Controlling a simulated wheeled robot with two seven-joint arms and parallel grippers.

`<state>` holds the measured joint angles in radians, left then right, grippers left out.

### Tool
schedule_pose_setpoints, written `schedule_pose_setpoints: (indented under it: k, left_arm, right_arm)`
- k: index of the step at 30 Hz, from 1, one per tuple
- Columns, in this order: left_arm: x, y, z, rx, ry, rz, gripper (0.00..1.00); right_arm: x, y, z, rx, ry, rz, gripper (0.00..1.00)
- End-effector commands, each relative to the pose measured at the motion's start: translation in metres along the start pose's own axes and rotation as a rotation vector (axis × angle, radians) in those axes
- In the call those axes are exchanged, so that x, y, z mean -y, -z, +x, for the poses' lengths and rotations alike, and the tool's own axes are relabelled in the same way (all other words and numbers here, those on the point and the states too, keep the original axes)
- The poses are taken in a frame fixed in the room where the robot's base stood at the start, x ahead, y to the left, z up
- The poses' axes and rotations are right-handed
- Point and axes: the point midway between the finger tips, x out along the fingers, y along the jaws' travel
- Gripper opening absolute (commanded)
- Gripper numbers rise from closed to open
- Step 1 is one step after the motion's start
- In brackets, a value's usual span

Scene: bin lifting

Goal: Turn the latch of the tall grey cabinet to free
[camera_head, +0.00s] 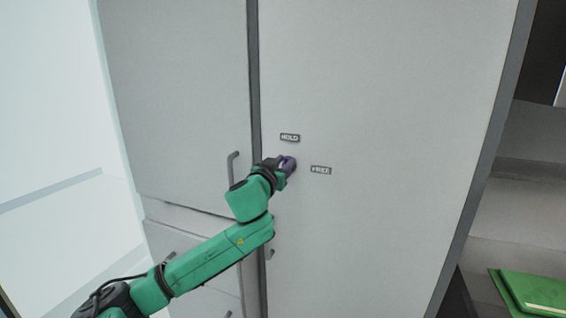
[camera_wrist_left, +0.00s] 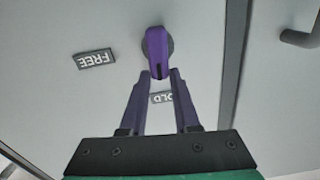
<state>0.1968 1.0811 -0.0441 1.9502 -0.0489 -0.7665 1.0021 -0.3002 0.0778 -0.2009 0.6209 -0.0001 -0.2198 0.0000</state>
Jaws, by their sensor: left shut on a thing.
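The tall grey cabinet (camera_head: 385,90) fills most of the head view. Its purple latch (camera_head: 291,162) is on the door near the left edge, below the HOLD label (camera_head: 290,138) and left of the FREE label (camera_head: 320,170). My left gripper (camera_head: 281,167) is at the latch, partly hiding it. In the left wrist view the latch (camera_wrist_left: 155,45) points toward the HOLD label (camera_wrist_left: 161,98), which shows between the fingers. The FREE label (camera_wrist_left: 95,58) is to its left. My left fingertips (camera_wrist_left: 160,76) are shut on the latch's end. My right gripper is not in view.
A grey bar handle (camera_head: 232,168) stands out from the neighbouring door, just left of my left wrist. Another handle (camera_wrist_left: 300,38) shows at the right of the wrist view. A green object (camera_head: 535,292) lies at the lower right. The door right of the latch is clear.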

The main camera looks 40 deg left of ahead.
Motion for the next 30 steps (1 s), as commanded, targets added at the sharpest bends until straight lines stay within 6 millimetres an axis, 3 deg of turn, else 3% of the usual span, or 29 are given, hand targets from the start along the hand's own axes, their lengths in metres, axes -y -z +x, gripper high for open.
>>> schedule_pose_setpoints:
  k: [30]
  left_arm:
    - [-0.021,-0.012,0.001,0.007,0.000,0.911,0.00]
  right_arm:
    - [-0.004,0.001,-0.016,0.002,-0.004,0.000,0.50]
